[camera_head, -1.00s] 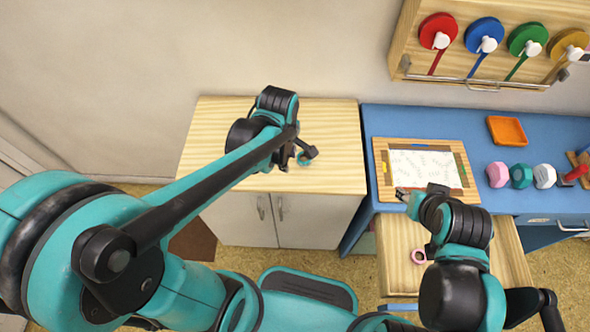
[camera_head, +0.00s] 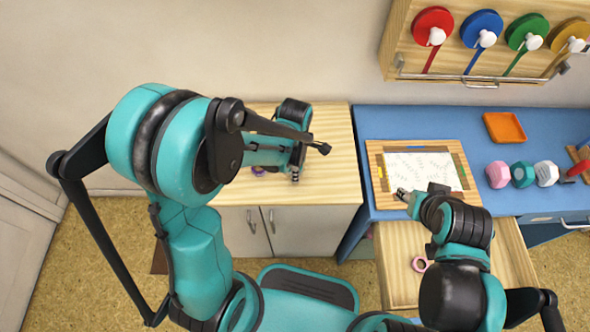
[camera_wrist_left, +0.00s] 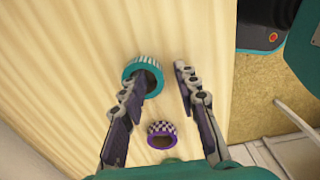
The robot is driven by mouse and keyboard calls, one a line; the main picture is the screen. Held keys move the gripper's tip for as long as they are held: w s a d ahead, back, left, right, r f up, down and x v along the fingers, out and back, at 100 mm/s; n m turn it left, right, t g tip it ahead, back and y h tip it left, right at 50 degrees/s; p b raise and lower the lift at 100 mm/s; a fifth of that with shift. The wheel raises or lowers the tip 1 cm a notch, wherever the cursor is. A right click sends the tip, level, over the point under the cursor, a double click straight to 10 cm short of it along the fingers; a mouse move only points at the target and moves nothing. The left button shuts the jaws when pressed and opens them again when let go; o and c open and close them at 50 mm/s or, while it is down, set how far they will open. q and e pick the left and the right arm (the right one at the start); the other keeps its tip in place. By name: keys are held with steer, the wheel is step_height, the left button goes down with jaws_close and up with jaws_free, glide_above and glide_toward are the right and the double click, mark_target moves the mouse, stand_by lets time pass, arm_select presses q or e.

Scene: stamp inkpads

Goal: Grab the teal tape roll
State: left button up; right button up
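The teal tape roll (camera_wrist_left: 130,69) stands on the pale wooden cabinet top in the left wrist view, its dark hole showing. My left gripper (camera_wrist_left: 160,77) is open, its two fingers spread. The left fingertip overlaps the roll's lower edge in the picture; I cannot tell whether they touch. The right finger is clear of it. In the head view my left gripper (camera_head: 296,172) is over the cabinet top, and the teal roll is hidden there. My right gripper (camera_head: 402,194) is by the wooden-framed board, too small to read.
A purple checkered roll (camera_wrist_left: 161,129) lies between the left fingers, nearer the palm; it also shows in the head view (camera_head: 258,170). A pink ring (camera_head: 422,264) lies on the lower right wooden surface. The cabinet top (camera_head: 335,150) is clear at its right.

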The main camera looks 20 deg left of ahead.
arm_select(q)
jaws_close()
steer(key=shift+r, duration=0.1)
